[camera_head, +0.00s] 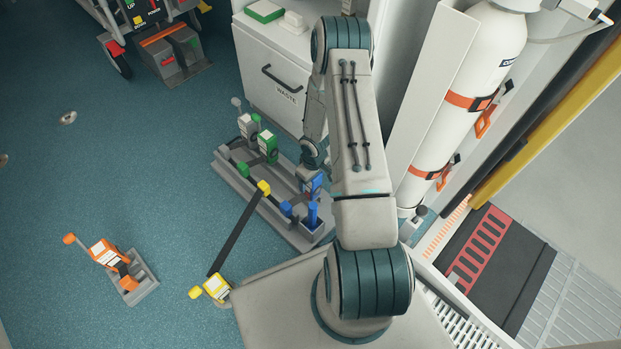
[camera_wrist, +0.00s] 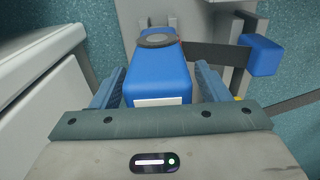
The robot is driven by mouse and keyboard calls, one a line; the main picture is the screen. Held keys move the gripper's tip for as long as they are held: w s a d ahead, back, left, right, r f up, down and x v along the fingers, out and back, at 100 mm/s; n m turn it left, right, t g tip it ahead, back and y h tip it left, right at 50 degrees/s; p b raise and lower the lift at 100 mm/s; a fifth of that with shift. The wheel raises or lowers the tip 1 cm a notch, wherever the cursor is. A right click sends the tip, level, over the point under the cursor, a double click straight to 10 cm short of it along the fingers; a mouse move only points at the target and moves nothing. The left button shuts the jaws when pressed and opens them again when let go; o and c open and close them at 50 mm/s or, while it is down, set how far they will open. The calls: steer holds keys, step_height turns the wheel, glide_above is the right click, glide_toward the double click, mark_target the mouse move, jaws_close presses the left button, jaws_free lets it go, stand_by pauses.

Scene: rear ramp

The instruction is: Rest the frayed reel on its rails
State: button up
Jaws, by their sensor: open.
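A long grey tray (camera_head: 222,163) with raised rails lies on the floor beside the cabinet. A grey reel (camera_head: 247,126), a green reel (camera_head: 267,147) and a blue reel (camera_head: 311,186) are at it. A yellow reel (camera_head: 217,287) lies on the floor, its dark strap (camera_head: 240,234) reaching a yellow end piece at the tray. An orange reel (camera_head: 104,252) sits on a small grey base. I cannot tell which reel is frayed. In the wrist view my gripper (camera_wrist: 157,86) is open, its fingers on either side of the blue reel (camera_wrist: 158,75). The head view mostly hides it.
A white waste cabinet (camera_head: 272,88) stands behind the tray. A white cylinder (camera_head: 465,90) with orange straps is at the right wall. A wheeled unit (camera_head: 150,30) stands at the upper left. The blue floor (camera_head: 120,160) at left is mostly free.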

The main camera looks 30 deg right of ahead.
step_height(320, 180, up, 14)
steer(key=p, duration=0.5)
steer(key=shift+s+f+p, duration=0.1)
steer(key=shift+p, duration=0.2)
